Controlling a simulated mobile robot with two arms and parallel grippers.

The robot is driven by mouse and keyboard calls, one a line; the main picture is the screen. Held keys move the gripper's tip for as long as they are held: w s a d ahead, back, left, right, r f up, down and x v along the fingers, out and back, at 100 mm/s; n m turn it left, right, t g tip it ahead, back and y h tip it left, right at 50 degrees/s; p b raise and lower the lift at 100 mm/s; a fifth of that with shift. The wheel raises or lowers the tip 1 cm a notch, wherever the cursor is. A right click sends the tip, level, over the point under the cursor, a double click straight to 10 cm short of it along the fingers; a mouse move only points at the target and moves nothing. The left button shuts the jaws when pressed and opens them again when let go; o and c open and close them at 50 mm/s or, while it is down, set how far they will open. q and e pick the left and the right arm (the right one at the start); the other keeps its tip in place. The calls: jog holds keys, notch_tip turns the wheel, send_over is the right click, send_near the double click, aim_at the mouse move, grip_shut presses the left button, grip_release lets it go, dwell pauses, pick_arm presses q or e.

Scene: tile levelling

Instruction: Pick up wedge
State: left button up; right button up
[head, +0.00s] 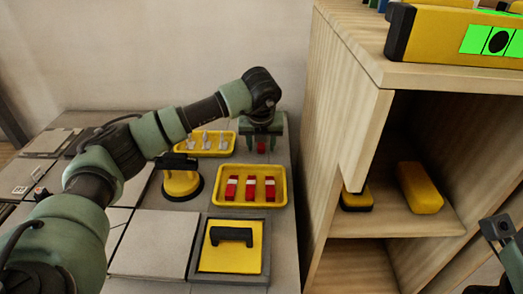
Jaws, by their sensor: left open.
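Several red wedges with white parts lie in a yellow tray (282,202); one red wedge (250,188) is in its middle. My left gripper (263,148) points down just behind this tray, with its two fingers apart. A small red thing (261,147) shows between the fingers; I cannot tell whether it is a wedge or whether the fingers touch it. Part of my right gripper (502,238) shows at the right edge, away from the tray; its fingertips are not clear.
Another yellow tray (182,152) holds several pale clips. A yellow suction cup (181,178) stands left of the wedges. A yellow float with a black handle (231,262) lies in front. A wooden shelf (345,110) stands close on the right, with a yellow level (455,35) on top.

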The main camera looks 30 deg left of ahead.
pick_arm(q)
grip_shut()
dwell(0.3)
